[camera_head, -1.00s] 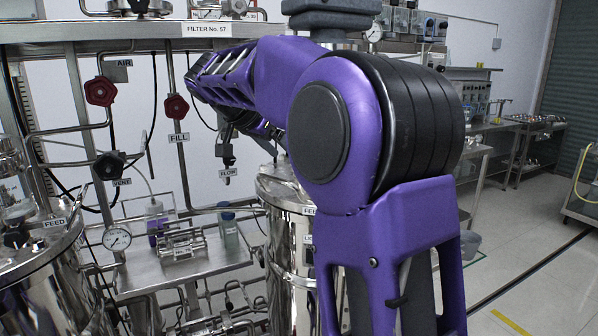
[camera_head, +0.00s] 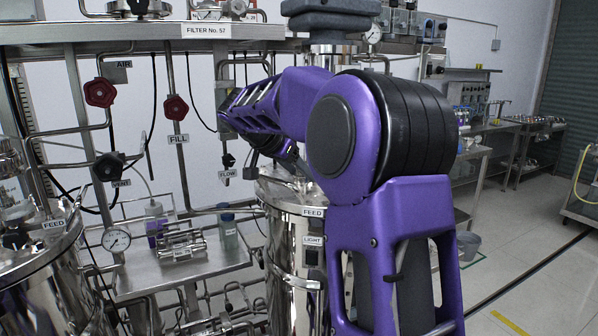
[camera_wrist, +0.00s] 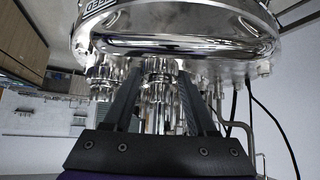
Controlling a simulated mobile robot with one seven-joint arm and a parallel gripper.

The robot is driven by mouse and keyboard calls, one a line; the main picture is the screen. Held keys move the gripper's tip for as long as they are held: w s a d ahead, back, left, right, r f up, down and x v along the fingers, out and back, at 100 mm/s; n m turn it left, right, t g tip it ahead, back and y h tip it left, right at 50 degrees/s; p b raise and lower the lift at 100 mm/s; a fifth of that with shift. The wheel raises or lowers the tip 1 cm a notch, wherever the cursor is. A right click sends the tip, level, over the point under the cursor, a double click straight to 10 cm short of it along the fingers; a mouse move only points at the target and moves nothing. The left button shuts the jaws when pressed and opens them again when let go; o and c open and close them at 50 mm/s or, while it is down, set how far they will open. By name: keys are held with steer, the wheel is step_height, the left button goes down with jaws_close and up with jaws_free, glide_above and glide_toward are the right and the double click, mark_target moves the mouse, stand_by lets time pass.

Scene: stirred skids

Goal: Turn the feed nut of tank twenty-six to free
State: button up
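A polished steel tank (camera_head: 292,240) with FEED and LIGHT labels stands behind my purple arm in the head view; I can read no tank number on it. In the wrist view a mirror-bright vessel (camera_wrist: 180,45) appears upside down, with part of a FEED label at its upper left. My gripper (camera_wrist: 160,75) has its dark fingers apart, pointing at shiny steel fittings (camera_wrist: 158,98) under the vessel's rim in the picture. Some fittings show between the fingers; I cannot tell if they touch. I cannot single out the feed nut.
Another steel tank (camera_head: 50,275) with a FEED label stands at the left.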

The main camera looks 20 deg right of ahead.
jaws_close()
